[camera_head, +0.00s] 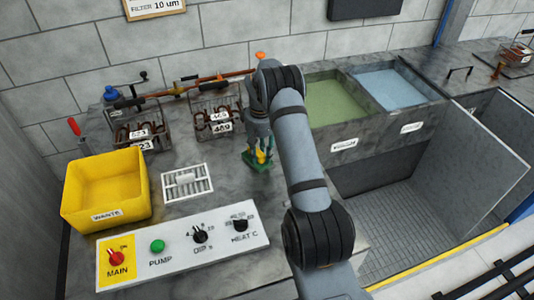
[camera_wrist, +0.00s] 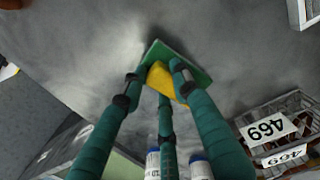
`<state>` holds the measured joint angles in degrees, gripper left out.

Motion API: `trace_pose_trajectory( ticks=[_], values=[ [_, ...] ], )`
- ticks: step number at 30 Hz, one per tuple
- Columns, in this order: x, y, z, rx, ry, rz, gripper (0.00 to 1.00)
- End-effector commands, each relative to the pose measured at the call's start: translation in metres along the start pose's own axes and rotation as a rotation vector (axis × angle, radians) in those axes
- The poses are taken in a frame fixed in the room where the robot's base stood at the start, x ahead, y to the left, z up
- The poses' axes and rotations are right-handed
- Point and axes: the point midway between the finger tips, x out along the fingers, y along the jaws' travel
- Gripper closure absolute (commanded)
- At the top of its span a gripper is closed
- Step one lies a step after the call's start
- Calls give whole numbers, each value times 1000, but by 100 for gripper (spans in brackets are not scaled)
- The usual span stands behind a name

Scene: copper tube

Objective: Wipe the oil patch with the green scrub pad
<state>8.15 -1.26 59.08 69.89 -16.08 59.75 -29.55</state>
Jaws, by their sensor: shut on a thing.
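My gripper (camera_head: 259,150), with teal fingers, is shut on the green scrub pad (camera_head: 251,167) and points down over the worktop. In the wrist view the fingers of my gripper (camera_wrist: 160,86) close around the pad's yellow grip (camera_wrist: 158,77). The flat green pad (camera_wrist: 184,52) lies beyond the fingertips, at or just above the grey surface; I cannot tell whether it touches. I cannot make out the oil patch clearly. The worktop (camera_wrist: 90,60) shows only mottled darker and lighter grey.
Wire baskets with number tags, one tagged 469 (camera_wrist: 268,128), stand behind. A yellow waste bin (camera_head: 105,190), a white grate (camera_head: 186,183) and a control panel (camera_head: 183,245) lie left. Green (camera_head: 337,100) and blue (camera_head: 397,88) tanks are right. The worktop between grate and pad is clear.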

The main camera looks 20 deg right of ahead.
Motion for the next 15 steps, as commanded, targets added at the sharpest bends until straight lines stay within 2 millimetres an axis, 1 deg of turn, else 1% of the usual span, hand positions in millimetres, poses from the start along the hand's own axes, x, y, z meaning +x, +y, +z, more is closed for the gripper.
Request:
trace_pose_trajectory(
  ticks=[5,12,15],
  values=[
    [1,-7,-1,0,1,0,92],
    [3,-28,-4,-1,1,0,92],
    [3,-33,-4,0,0,0,92]
  ],
)
